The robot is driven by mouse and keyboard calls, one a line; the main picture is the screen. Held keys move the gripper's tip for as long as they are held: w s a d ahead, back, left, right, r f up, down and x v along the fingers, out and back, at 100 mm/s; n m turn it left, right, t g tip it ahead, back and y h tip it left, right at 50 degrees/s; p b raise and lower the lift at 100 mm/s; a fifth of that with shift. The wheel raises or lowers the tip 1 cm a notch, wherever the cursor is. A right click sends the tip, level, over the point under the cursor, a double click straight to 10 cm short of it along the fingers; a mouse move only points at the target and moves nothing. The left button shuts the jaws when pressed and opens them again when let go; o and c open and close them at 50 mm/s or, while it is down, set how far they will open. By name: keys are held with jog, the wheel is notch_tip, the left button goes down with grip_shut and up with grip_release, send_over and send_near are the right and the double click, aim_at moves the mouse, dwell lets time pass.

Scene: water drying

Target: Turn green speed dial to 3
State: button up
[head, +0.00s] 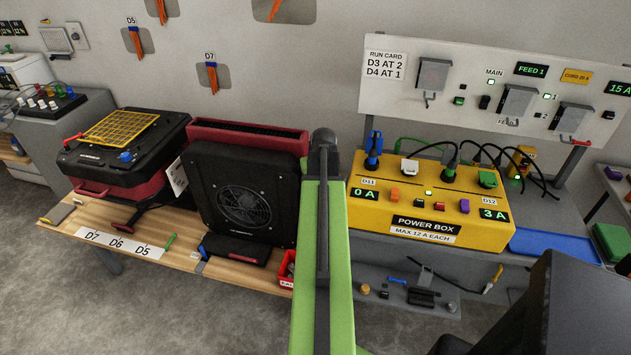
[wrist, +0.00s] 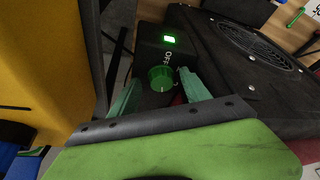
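The green speed dial (wrist: 162,78) shows in the wrist view on a black panel, beside the word OFF and below a small lit green display (wrist: 169,39). The display and the dial's setting are too small to read. My gripper (wrist: 159,80) is open, with one green finger on each side of the dial. I cannot tell whether either finger touches it. In the head view my green arm reaches past the right side of the black fan unit (head: 222,238), and the dial and my fingertips are hidden there.
The yellow power box (head: 455,212) stands close on the right, with cables plugged into its top. A wooden bench (head: 70,232) carries the fan unit, a black and red unit (head: 85,185) and a small red bin (head: 286,270). A blue tray (head: 553,244) lies further right.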

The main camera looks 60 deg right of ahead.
jog(key=p+v, duration=1.6)
jog(key=v, duration=0.1)
jog(key=shift+r, duration=0.2)
jog(key=shift+a, duration=0.1)
